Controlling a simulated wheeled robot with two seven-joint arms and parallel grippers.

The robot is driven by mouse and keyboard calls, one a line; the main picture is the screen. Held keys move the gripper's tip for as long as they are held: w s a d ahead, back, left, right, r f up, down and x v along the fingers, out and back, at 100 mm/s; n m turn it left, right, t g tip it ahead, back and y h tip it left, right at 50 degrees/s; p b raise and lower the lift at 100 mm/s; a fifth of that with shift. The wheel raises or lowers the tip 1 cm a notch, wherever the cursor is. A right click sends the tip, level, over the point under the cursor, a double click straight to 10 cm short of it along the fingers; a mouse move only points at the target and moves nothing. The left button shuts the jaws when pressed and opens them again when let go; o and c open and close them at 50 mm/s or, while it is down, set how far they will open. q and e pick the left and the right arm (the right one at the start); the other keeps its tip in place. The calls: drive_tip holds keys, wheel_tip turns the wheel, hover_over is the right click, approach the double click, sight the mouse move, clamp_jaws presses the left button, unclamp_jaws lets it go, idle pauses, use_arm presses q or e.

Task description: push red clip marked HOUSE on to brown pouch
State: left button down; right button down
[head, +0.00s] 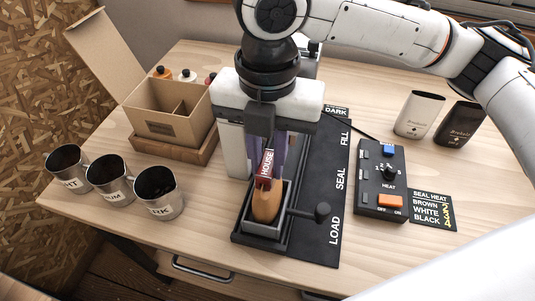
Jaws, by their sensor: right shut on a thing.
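The red clip marked HOUSE (265,168) is held in my right gripper (270,150), which is shut on it and points down. The clip is directly above the brown pouch (266,205), its lower end at the pouch's top edge. I cannot tell whether it grips the pouch. The pouch stands in a dark grey open-topped holder (261,230). My gripper hides part of the clip and what is behind it. My left gripper is not in view.
A black LOAD, SEAL, FILL strip (338,185) and a heat control box (381,180) lie to the right. A knobbed lever (322,212) juts from the holder's right side. Metal cups (158,192) and a cardboard box (160,125) stand left. White (419,114) and black (459,123) pouches stand back right.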

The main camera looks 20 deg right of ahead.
drive_tip(key=c, duration=1.1)
unclamp_jaws()
drive_tip(key=shift+r, duration=3.5)
